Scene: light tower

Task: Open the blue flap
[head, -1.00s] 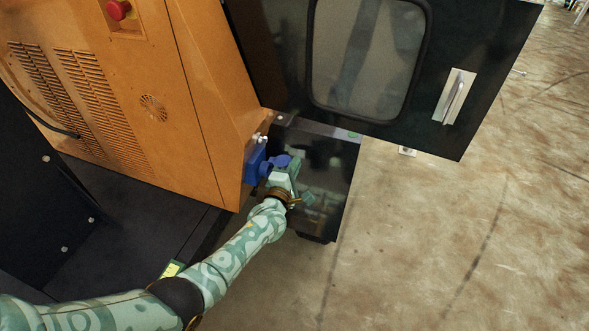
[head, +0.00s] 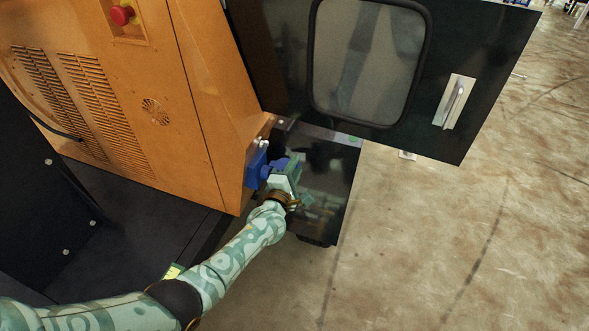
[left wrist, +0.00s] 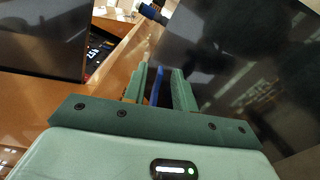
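A blue socket box (head: 256,169) is fixed to the lower right edge of the orange cabinet. Its blue flap (head: 279,164) sticks out to the right, beside my left gripper (head: 289,174). In the left wrist view, my left gripper (left wrist: 161,78) has its two green fingers apart, with a thin blue strip (left wrist: 157,86), likely the flap's edge, between them. I cannot tell whether a finger touches it. The fingers hide part of the flap. My right gripper is not in view.
The orange cabinet (head: 110,120) fills the left, with a red button (head: 122,14) on top. A dark panel (head: 470,45) with a window and handle (head: 454,101) hangs above right of the socket. Open floor (head: 450,240) lies to the right.

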